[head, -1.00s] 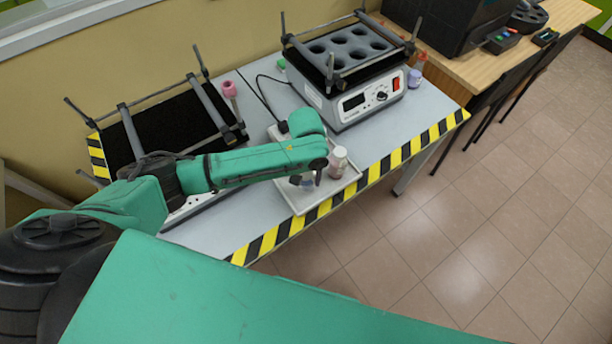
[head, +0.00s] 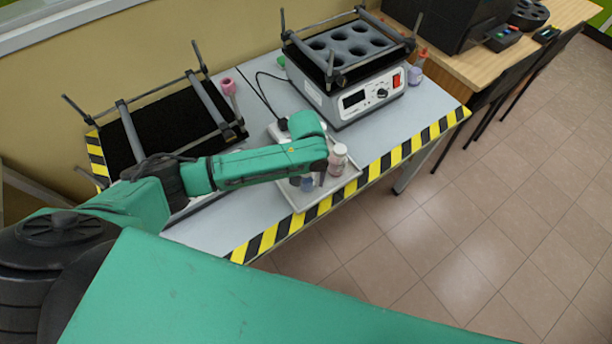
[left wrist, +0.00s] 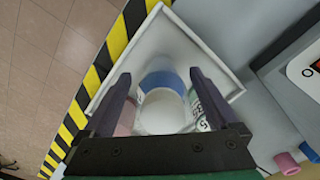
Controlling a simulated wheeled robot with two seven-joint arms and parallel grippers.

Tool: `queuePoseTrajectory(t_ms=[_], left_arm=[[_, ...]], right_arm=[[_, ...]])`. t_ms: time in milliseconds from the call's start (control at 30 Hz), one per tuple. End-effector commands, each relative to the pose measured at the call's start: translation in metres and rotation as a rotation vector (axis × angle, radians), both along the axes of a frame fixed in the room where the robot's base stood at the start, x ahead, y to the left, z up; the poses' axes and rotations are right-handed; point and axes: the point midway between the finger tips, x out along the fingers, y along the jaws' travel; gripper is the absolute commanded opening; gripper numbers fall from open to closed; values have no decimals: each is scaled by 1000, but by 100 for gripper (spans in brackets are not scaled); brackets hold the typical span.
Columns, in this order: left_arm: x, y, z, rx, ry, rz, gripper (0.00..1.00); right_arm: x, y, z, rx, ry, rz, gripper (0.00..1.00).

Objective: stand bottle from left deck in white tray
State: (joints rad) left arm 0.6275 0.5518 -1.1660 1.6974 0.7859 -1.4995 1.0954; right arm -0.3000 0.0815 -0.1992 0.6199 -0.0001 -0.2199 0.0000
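The white tray (head: 349,182) lies near the striped front edge of the table and also shows in the left wrist view (left wrist: 222,70). A bottle with a blue band and white cap (left wrist: 162,100) stands in it, between the fingers of my left gripper (left wrist: 163,95). The fingers are spread, with gaps beside the bottle. A pinkish bottle (head: 338,158) stands in the tray too. A green-labelled bottle (left wrist: 205,108) shows by the right finger. In the head view my left gripper (head: 320,172) points down over the tray. The black left deck (head: 172,125) looks empty. My right gripper is not in view.
A shaker with a holed rack (head: 350,50) stands behind the tray. A pink-topped item (head: 228,86) is beside the left deck, and small bottles (head: 416,72) stand right of the shaker. The table's right front is clear.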

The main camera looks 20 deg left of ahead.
Motion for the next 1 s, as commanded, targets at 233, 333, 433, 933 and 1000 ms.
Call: queuePoseTrajectory(t_ms=[233, 333, 433, 933, 1000], left_arm=[[0, 0, 1, 1, 1, 0, 100], [0, 0, 10, -1, 0, 0, 100], [0, 0, 32, -1, -2, 0, 100], [0, 0, 145, 0, -1, 0, 100], [0, 0, 146, 0, 0, 0, 100]], right_arm=[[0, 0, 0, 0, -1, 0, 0], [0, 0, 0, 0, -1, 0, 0], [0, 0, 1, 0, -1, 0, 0], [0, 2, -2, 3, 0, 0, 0], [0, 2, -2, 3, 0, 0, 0]])
